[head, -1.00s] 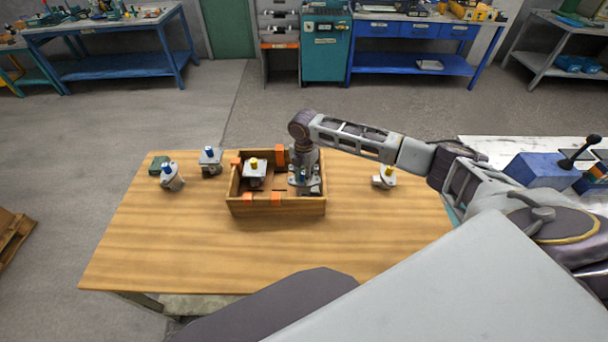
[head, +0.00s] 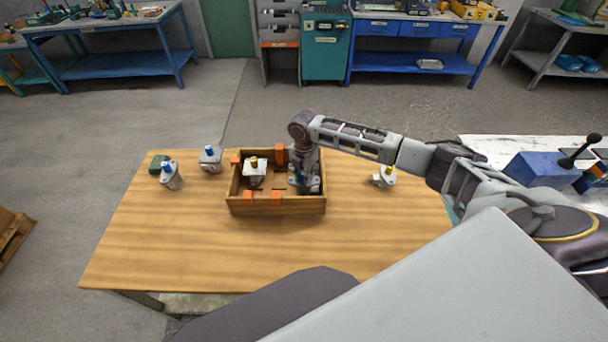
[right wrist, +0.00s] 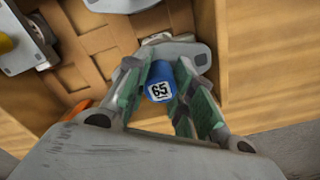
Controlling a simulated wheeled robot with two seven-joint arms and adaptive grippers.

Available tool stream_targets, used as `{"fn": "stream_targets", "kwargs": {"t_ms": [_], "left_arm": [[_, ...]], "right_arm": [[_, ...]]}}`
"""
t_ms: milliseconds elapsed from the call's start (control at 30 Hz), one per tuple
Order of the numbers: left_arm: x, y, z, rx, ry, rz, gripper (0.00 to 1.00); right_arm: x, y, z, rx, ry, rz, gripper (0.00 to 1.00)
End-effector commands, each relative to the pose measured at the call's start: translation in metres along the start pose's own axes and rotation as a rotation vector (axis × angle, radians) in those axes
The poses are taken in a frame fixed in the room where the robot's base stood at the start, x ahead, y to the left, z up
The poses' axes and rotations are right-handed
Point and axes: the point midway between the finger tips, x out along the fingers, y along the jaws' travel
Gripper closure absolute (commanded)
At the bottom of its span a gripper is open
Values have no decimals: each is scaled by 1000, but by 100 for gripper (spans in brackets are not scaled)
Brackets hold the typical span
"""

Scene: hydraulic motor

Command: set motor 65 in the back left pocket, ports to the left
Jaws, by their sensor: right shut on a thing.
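Motor 65 (right wrist: 194,53) has a grey flange and a blue cap marked 65 in the right wrist view. My right gripper (right wrist: 160,92) is shut on it at the blue cap. In the head view the right gripper (head: 302,180) points down into the right part of the wooden crate (head: 275,208). The motor's lower part and its ports are mostly hidden, so I cannot tell which way they face or whether it touches the crate floor. My left gripper is not in view.
A yellow-capped motor (head: 255,174) stands in the crate's left part. Orange blocks (head: 276,199) sit along the crate's walls. Another yellow-capped motor (head: 381,179) is right. The table front is clear.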

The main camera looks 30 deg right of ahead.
Motion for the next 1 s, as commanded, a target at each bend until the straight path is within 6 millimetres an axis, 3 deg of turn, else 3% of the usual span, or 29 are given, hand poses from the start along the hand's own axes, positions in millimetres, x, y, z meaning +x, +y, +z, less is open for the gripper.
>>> {"fn": "stream_targets", "kwargs": {"t_ms": [367,400,567,1000], "left_arm": [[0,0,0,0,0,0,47],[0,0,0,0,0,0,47],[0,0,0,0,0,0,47],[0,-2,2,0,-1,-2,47]], "right_arm": [[1,1,0,0,-1,4,100],[1,1,0,0,-1,4,72],[2,1,0,0,-1,2,52],[1,0,0,0,0,-1,51]]}}
